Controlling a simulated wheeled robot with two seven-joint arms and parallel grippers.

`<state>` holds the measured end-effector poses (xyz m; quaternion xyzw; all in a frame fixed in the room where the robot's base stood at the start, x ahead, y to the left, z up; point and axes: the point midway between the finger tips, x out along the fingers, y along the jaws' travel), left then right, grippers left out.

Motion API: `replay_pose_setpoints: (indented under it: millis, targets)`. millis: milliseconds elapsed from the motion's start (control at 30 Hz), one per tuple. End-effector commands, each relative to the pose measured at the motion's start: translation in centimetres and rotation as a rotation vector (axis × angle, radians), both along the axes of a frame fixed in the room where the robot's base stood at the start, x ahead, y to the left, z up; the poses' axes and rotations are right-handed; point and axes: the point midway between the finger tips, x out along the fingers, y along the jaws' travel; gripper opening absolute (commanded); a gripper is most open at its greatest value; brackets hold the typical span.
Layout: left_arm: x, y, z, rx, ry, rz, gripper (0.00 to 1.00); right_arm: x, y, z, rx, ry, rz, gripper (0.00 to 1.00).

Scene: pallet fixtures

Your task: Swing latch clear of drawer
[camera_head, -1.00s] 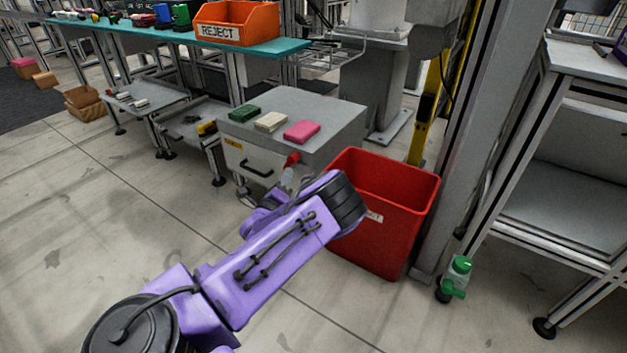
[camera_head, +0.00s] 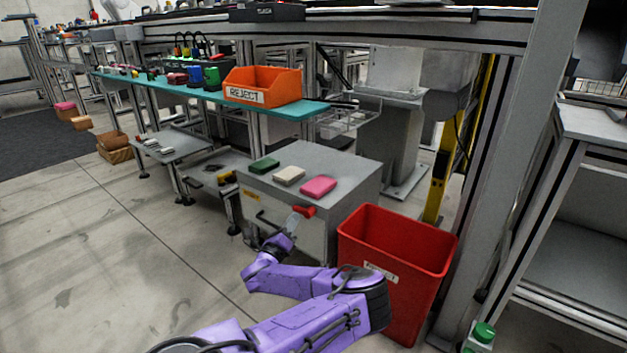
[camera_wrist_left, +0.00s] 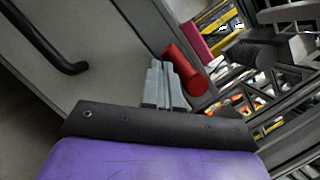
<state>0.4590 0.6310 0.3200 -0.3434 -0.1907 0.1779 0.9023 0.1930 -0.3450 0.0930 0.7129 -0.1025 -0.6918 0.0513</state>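A grey cabinet (camera_head: 350,185) with a drawer front (camera_head: 312,242) stands left of the red bin in the head view. The red latch handle (camera_head: 304,211) is near the top right of that front. It also shows as a red cylinder in the left wrist view (camera_wrist_left: 185,70). My left gripper (camera_head: 293,219) is at the latch, its grey fingers (camera_wrist_left: 162,85) close together with the red cylinder beside their tips. I cannot tell whether they touch. The black drawer handle (camera_wrist_left: 45,42) is left of the fingers in the wrist view. My right gripper is out of view.
A red bin (camera_head: 395,245) stands close to the right of the cabinet and my left arm. Green, cream and pink blocks (camera_head: 318,187) lie on the cabinet top. An orange REJECT bin (camera_head: 262,87) sits on the teal shelf behind. Floor at left is clear.

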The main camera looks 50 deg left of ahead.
Motion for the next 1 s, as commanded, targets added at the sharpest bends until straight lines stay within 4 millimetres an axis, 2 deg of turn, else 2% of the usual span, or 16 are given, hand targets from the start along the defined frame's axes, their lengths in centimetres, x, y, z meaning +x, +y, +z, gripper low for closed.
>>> replay_pose_setpoints:
  millis: [800, 900, 1000]
  targets:
    - [0.0, 0.2, 0.5, 0.001, -0.004, 0.000, 0.00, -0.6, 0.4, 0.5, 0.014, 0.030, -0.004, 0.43]
    - [-0.1, 0.2, 0.2, 0.001, -0.004, -0.001, 0.00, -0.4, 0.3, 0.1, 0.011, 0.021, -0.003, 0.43]
    - [-0.4, 0.0, -1.1, 0.000, 0.000, -0.001, 0.00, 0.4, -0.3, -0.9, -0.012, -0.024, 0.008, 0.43]
